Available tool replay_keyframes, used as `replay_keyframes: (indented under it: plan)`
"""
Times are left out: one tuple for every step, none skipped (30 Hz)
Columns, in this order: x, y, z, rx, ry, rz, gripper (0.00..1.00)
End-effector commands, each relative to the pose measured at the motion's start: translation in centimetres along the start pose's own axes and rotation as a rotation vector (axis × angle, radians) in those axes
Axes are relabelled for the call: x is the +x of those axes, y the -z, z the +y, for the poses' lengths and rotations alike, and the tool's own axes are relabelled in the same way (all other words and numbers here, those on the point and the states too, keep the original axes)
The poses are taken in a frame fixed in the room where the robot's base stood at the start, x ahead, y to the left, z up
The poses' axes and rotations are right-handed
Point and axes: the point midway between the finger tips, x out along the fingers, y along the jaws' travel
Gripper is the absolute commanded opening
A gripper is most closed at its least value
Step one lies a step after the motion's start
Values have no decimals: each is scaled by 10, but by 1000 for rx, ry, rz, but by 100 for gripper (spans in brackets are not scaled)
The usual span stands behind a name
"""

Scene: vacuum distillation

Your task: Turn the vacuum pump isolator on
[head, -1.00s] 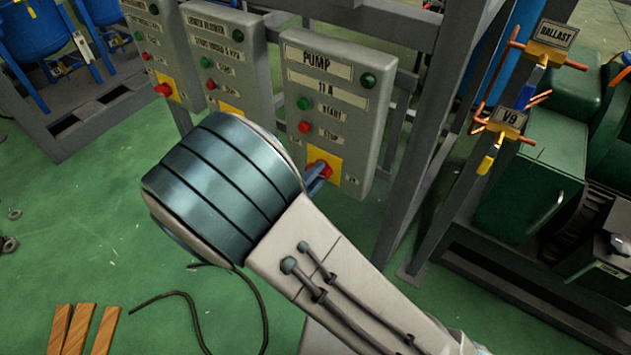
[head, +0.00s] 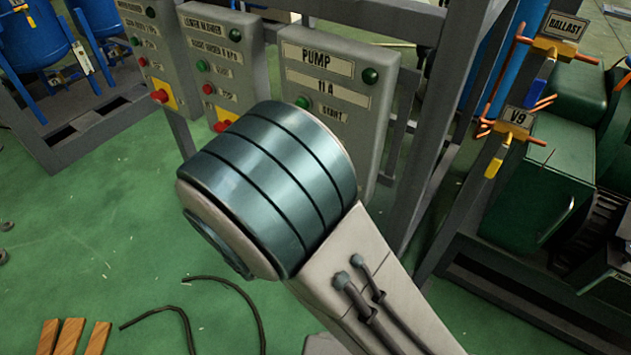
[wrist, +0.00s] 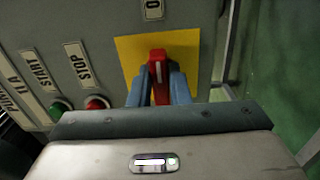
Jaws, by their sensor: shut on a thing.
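The pump panel (head: 330,75) is a grey box labelled PUMP and 11 A in the head view. Its isolator is a red handle (wrist: 158,72) on a yellow plate (wrist: 187,48) in the wrist view. My gripper (wrist: 159,85) has its two blue-grey fingers on either side of the red handle and is shut on it. The handle's white mark lies along its length, and an O label (wrist: 153,9) sits beyond the plate's edge. In the head view my arm hides the isolator and gripper.
The green start button (wrist: 60,109) and red stop button (wrist: 97,103) are close to my gripper. Two similar panels stand to the left, the nearer one (head: 228,50) with its own red handle. Valve V9 (head: 512,122) and green machinery are at right.

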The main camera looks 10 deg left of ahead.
Motion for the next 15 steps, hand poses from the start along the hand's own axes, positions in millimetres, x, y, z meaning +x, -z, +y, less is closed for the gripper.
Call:
replay_keyframes:
  plan:
    - [-1, 1, 0, 2, 1, 3, 0]
    - [-1, 1, 0, 2, 1, 2, 0]
    - [-1, 1, 0, 2, 1, 3, 0]
    - [-1, 1, 0, 2, 1, 2, 22]
    - [-1, 1, 0, 2, 1, 2, 30]
    - [-1, 1, 0, 1, 1, 2, 38]
    - [-1, 1, 0, 1, 1, 2, 38]
    - [0, 0, 0, 1, 1, 1, 38]
    - [0, 0, 0, 1, 1, 1, 38]
    - [0, 0, 0, 0, 1, 1, 38]
    - [0, 0, 0, 0, 1, 0, 38]
    - [0, 0, 0, 0, 1, 0, 38]
    - [0, 0, 0, 0, 1, 0, 38]
    - [0, 0, 0, 0, 1, 0, 38]
    - [-1, 0, 0, 0, 1, 0, 38]
